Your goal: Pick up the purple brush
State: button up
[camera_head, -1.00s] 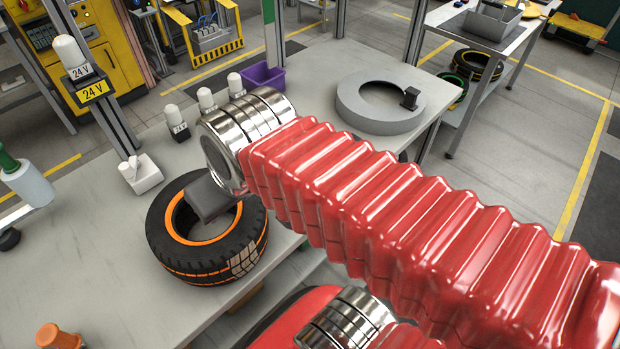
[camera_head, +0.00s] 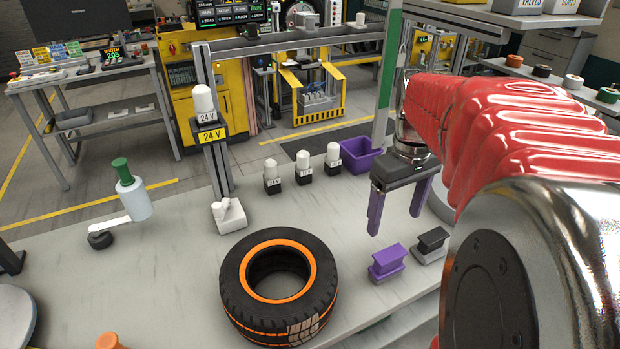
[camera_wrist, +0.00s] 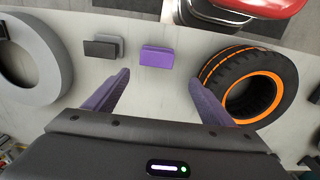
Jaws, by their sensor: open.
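The purple brush (camera_head: 387,262) is a small block with a purple top on a paler base, standing on the grey table right of the tyre. In the wrist view it shows as a purple block (camera_wrist: 156,56) beyond and between my fingers. My gripper (camera_head: 394,226) has purple fingers pointing down and spread wide apart. It is open and empty, above the table and behind the brush in the head view. It also shows in the wrist view (camera_wrist: 158,80), with the brush roughly centred ahead of the fingertips. Nothing hides the brush.
A similar black block (camera_head: 431,245) stands just right of the brush. The orange-striped tyre (camera_head: 278,286) lies to its left. A purple bin (camera_head: 361,156) and several white-capped bottles (camera_head: 304,167) stand behind. A grey ring (camera_wrist: 38,60) lies beyond the black block.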

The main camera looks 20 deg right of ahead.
aim_at(390, 253)
jog(key=shift+s+d+f, duration=0.1)
jog(key=shift+d, duration=0.5)
jog(key=shift+f, duration=0.1)
jog(key=shift+f, duration=4.2)
jog(key=shift+f, duration=0.1)
jog(key=shift+a+f, duration=0.1)
jog(key=shift+f, duration=2.4)
jog(key=shift+c, duration=0.7)
jog(key=c, duration=0.9)
